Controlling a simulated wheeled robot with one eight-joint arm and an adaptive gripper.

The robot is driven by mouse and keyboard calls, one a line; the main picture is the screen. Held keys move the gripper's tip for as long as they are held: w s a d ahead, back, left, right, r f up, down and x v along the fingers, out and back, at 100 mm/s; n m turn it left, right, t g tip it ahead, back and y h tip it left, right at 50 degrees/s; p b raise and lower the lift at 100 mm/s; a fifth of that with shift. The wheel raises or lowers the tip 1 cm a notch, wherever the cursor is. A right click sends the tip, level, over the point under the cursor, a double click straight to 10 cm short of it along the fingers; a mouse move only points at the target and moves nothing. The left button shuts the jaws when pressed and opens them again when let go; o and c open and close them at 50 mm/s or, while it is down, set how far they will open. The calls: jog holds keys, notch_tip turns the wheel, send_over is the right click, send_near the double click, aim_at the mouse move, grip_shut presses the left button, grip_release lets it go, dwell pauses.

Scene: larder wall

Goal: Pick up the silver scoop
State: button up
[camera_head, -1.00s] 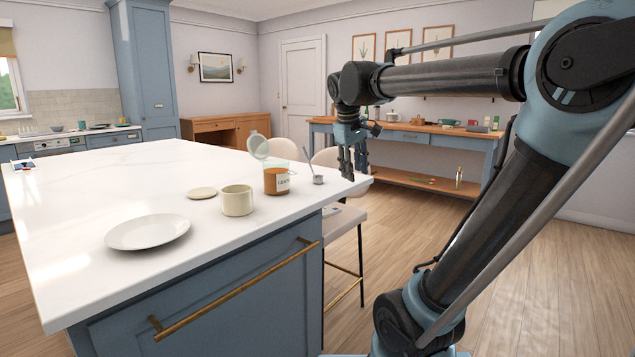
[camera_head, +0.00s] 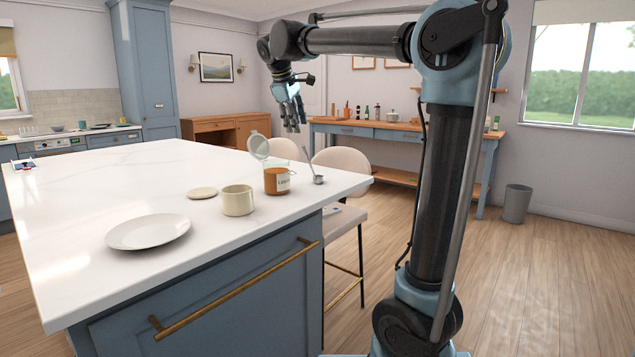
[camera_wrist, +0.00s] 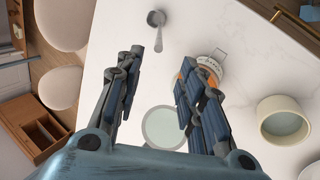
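The silver scoop (camera_head: 318,179) stands on the white island top near its right corner, its thin handle rising up and to the left. In the wrist view the scoop (camera_wrist: 156,18) shows beyond my fingertips, near the top edge, handle pointing down the picture. My gripper (camera_head: 291,118) hangs above the island's far right side, higher than the scoop and apart from it. In the wrist view its fingers (camera_wrist: 157,78) are spread wide with nothing between them.
Beside the scoop stand an orange labelled jar (camera_head: 276,181) with a raised glass lid (camera_head: 259,146), a cream mug (camera_head: 237,201), a small round disc (camera_head: 202,193) and a white plate (camera_head: 148,232). Chairs (camera_head: 342,164) stand behind the island. A sideboard (camera_head: 400,131) is along the wall.

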send_near(306, 153)
jog(key=w+a+x, duration=0.1)
jog(key=x, duration=0.4)
jog(key=shift+d+x, duration=0.2)
jog(key=shift+x, duration=1.15)
jog(key=shift+d+x, duration=0.15)
jog(key=shift+x, duration=1.25)
jog(key=shift+s, duration=0.15)
grip_shut()
